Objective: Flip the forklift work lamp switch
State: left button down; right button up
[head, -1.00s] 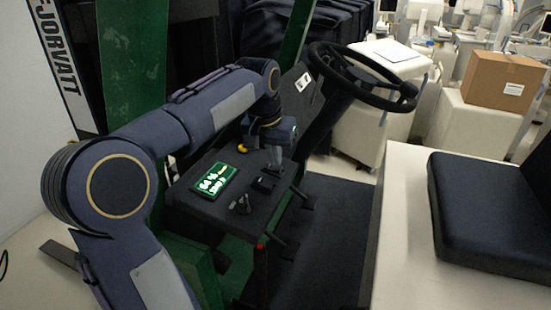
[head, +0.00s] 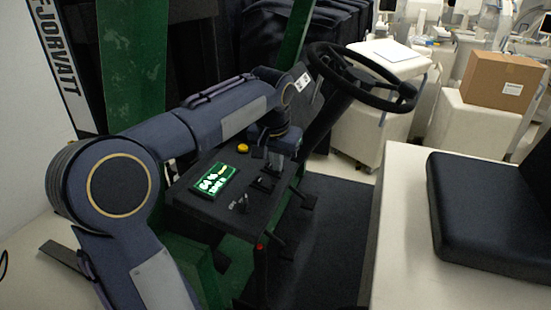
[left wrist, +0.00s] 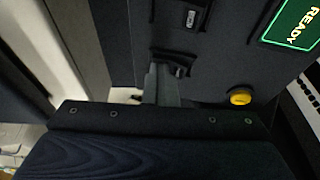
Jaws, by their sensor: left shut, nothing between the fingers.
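The forklift's dark control panel (head: 208,207) is in the middle of the head view. My left gripper (head: 276,162) is over the panel's right edge, fingers pointing down, shut and empty. In the left wrist view the closed fingers (left wrist: 160,85) are right beside a small dark rocker switch (left wrist: 180,69); I cannot tell whether they touch it. A second rocker switch (left wrist: 191,18) sits further up in that view, and also shows in the head view (head: 265,183). I cannot read which one is the work lamp's. My right gripper is not in view.
The panel carries a lit green display (head: 215,180), a yellow button (head: 243,148) and a key (head: 241,204). The steering wheel (head: 362,80) is beyond the gripper. A black seat (head: 490,205) is at right. The dark floor (head: 330,245) between is clear.

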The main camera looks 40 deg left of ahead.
aim_at(268, 166)
pick_arm(q)
jog(key=shift+s+a+f, duration=0.1)
jog(key=shift+a, duration=0.05)
jog(key=shift+s+a, duration=0.1)
jog(key=shift+a, duration=0.25)
jog(key=shift+s+a, duration=0.15)
jog(key=shift+a, duration=0.2)
jog(key=shift+r+p, duration=0.3)
jog(key=shift+p, duration=0.2)
jog(key=r+p, duration=0.2)
jog(key=r, duration=0.1)
jog(key=r+p, duration=0.1)
jog(key=p, duration=0.1)
jog(key=shift+a+r, duration=0.2)
jog(key=shift+a, duration=0.1)
jog(key=a+v, duration=0.1)
jog(key=v, duration=0.8)
jog(key=shift+s+d+r+b, duration=0.2)
jog(key=shift+s+r+b, duration=0.1)
jog(key=shift+b, duration=0.15)
jog(key=shift+f, duration=0.1)
